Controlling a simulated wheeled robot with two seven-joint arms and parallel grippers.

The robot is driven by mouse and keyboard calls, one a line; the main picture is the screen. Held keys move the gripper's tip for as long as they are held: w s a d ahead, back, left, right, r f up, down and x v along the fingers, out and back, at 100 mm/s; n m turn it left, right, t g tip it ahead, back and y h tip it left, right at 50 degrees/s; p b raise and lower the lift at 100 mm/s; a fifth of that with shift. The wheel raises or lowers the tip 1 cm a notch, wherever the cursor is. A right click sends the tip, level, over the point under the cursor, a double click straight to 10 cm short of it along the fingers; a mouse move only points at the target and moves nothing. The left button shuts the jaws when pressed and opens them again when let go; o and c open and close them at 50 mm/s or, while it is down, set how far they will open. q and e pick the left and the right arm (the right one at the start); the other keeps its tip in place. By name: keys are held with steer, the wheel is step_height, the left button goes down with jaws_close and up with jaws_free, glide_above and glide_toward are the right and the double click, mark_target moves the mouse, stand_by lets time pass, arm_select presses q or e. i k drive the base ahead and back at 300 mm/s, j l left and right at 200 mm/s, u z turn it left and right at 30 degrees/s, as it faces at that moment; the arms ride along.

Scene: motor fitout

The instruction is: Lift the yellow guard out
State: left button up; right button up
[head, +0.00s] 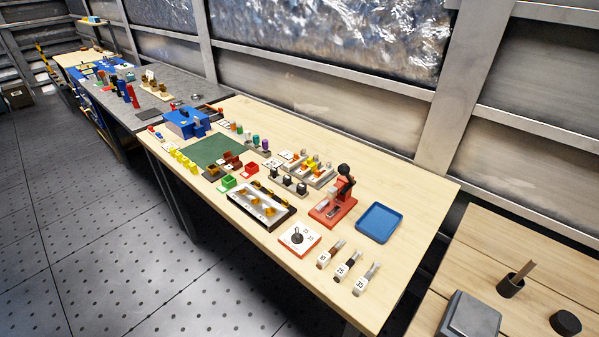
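Neither of my grippers is in view. Several yellow things show on the long wooden bench, too small to tell which is the guard. A row of small yellow pieces (183,161) stands near the front edge. Yellow-orange parts (268,211) lie in a dark-rimmed tray (290,214) near the front middle. Another yellow-orange part (311,167) sits among grey blocks further back.
The wooden bench (415,195) also holds a blue case (187,122), a green mat (221,149), a red press-like fixture (335,208), an empty blue tray (379,222) and several numbered tools (345,266). Its right end is mostly clear. Open floor (130,240) lies in front.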

mark_target(309, 162)
steer(key=i+j+z, duration=0.2)
steer(key=z, duration=0.2)
steer(key=i+j+z, duration=0.15)
steer(key=j+z, duration=0.25)
steer(key=i+j+z, duration=0.1)
steer(key=j+z, duration=0.3)
steer(key=j, duration=0.15)
steer(key=j+z, duration=0.4)
steer(key=i+j, duration=0.05)
